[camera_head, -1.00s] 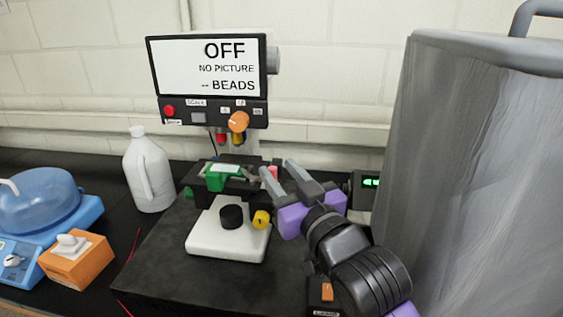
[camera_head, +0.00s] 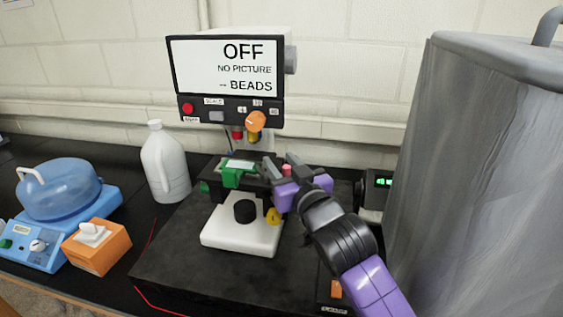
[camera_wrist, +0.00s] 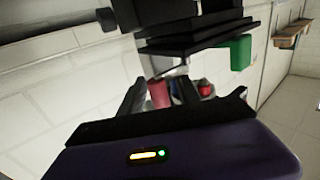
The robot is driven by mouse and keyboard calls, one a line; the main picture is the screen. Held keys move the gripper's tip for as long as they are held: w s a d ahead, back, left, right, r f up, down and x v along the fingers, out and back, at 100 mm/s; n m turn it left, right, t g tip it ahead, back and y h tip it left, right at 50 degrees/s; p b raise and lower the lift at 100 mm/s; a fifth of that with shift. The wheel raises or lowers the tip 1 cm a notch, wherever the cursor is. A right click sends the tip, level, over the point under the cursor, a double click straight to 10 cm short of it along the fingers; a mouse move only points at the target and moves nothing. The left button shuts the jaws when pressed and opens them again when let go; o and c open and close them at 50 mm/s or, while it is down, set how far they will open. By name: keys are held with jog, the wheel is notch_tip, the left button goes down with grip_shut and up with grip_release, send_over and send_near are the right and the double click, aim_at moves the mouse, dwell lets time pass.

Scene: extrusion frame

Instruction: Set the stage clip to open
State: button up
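A microscope with a white base (camera_head: 240,232) and a black stage (camera_head: 215,172) stands on a dark mat. A green holder (camera_head: 233,175) with a pale slide sits on the stage. A small pink knob (camera_head: 287,170), which appears to belong to the stage clip, is at the stage's right side; whether the clip is open or closed I cannot tell. My gripper (camera_head: 281,165) is at that side, fingers apart. In the wrist view the pink knob (camera_wrist: 158,94) lies between the spread fingers of my gripper (camera_wrist: 182,96), nearer the left one. Contact cannot be told.
A screen (camera_head: 225,66) reading OFF, NO PICTURE stands above the stage, with an orange knob (camera_head: 255,121). A yellow knob (camera_head: 273,215) is below my gripper. A large grey covered block (camera_head: 480,170) stands close right.

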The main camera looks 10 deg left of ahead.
jog(key=shift+c, duration=0.2)
grip_shut()
